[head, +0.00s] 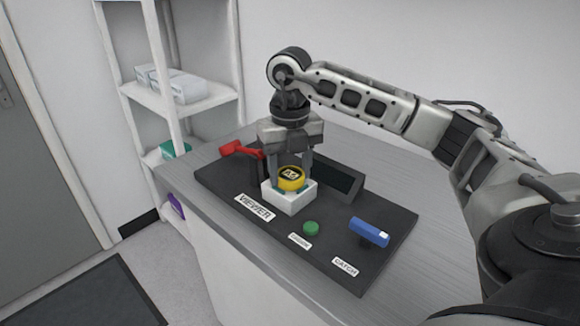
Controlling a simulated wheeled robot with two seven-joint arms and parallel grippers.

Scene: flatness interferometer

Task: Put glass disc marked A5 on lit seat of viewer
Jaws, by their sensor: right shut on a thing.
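The disc marked A5 (292,171) shows a yellow rim and a black label face. It is at the top of a small white block (291,204) on the dark viewer panel (220,182). My right gripper (291,182) points down and is shut on the disc, with one finger on each side. I cannot tell whether the disc rests fully on the seat or is held just above it. The seat surface and any light in it are hidden under the disc. My left gripper is not in view.
A red lever (240,148) stands behind left of the block, and a dark sloped screen (338,178) behind right. In front are a VIEWER label (254,207), a green button (311,228) and a blue handle (369,232) by a CATCH label (345,267). White shelves (190,105) stand at the back left.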

